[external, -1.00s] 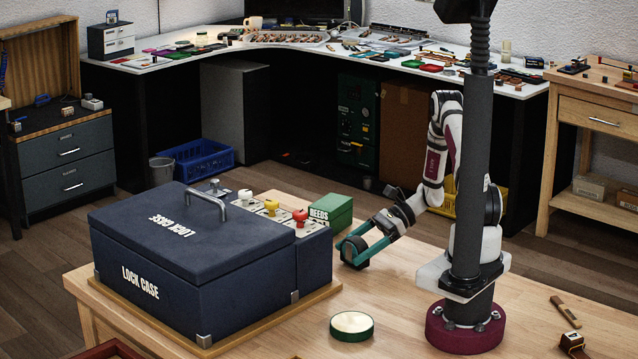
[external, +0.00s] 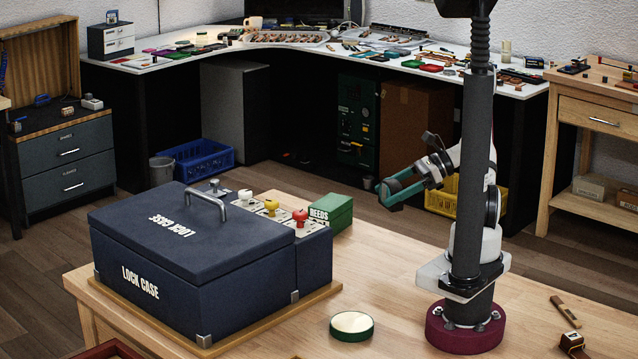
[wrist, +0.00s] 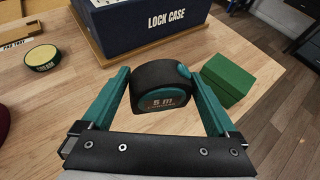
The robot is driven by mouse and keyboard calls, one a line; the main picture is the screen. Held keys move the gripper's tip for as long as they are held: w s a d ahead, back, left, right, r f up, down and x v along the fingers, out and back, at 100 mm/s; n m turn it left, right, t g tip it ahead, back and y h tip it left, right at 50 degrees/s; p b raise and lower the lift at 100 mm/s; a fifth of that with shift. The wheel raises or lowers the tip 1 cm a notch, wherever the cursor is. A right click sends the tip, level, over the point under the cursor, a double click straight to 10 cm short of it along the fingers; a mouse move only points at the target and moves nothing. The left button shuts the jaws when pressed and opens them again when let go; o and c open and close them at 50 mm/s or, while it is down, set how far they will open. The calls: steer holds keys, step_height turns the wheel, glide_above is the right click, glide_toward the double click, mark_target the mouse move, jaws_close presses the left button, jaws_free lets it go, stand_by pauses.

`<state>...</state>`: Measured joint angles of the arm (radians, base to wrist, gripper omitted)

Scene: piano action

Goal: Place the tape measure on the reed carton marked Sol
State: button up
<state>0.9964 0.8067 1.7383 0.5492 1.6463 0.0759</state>
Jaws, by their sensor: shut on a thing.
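The tape measure (wrist: 162,85), black and teal with "5 m" on its face, sits between my gripper's two teal fingers in the wrist view. My gripper (external: 391,194) is shut on it and holds it raised in the external view, where the tape is hard to make out.
The dark blue lock case (external: 200,260) stands left of the carton, with white, yellow and red knobs at its back. A round green tin (external: 352,326) lies on the front of the bench. The bench (external: 400,270) between carton and arm base is clear.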

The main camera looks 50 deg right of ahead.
steer(key=w+d+r+m+t+h, duration=0.55)
steer(key=w+d+m+h, duration=0.25)
steer(key=w, duration=0.3)
glide_above(330, 202)
steer(key=shift+m+g, duration=0.35)
steer(key=shift+m, duration=0.05)
step_height(330, 202, down, 6)
steer(key=shift+d+r, duration=0.1)
step_height(330, 202, down, 3)
steer(key=shift+f, duration=0.6)
steer(key=o, duration=1.3)
steer(key=shift+f, duration=0.1)
